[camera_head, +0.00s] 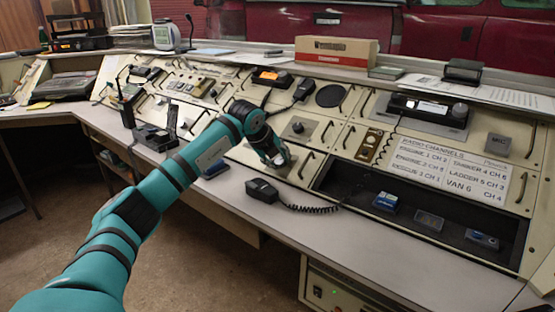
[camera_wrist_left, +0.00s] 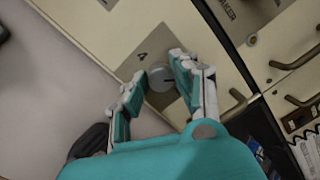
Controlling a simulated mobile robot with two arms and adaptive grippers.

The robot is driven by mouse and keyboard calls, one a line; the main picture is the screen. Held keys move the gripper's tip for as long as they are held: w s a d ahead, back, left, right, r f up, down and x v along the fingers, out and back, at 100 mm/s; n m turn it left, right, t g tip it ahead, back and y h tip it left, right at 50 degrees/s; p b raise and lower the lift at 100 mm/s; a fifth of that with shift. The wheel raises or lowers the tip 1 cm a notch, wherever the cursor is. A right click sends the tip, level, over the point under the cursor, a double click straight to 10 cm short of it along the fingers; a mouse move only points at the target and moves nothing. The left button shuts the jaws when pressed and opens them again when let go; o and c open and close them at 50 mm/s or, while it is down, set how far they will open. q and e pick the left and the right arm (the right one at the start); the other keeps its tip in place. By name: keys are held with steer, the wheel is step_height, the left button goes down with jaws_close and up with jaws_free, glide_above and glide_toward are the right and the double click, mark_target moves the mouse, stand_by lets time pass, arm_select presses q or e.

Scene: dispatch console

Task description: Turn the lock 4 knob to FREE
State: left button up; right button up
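The lock 4 knob (camera_wrist_left: 160,78) is a round grey knob with a dark pointer mark. It sits on a metal plate (camera_wrist_left: 152,48) marked 4, in the left wrist view. My left gripper (camera_wrist_left: 158,68) reaches down over it, with one finger on each side of the knob. The fingers are spread, and a small gap seems to show beside the left fingertip; contact is hard to judge. In the head view my left gripper (camera_head: 279,160) hides most of this knob. The FREE marking is not readable. My right gripper is in neither view.
Another knob (camera_head: 298,127) sits on a plate just behind my gripper. A black handset (camera_head: 262,190) with a coiled cord lies on the desk in front. Console handles (camera_head: 308,164) stand close on the right. An open recess (camera_head: 350,180) holds several small devices.

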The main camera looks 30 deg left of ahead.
arm_select(q)
jaws_close()
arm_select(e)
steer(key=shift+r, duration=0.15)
arm_select(q)
steer(key=shift+r+m+p, duration=0.2)
steer(key=shift+m+p, duration=0.9)
steer(key=shift+m, duration=0.2)
steer(key=m+p, duration=0.1)
steer(key=m, duration=0.1)
steer(key=shift+m+h+p, duration=0.3)
steer(key=shift+m+p, duration=0.05)
steer(key=shift+m, duration=0.05)
steer(key=m+p, duration=0.2)
steer(key=m, duration=0.2)
steer(key=shift+h, duration=0.3)
steer(key=shift+w+f+m+p, duration=0.1)
steer(key=shift+m+p, duration=0.2)
steer(key=shift+m, duration=0.4)
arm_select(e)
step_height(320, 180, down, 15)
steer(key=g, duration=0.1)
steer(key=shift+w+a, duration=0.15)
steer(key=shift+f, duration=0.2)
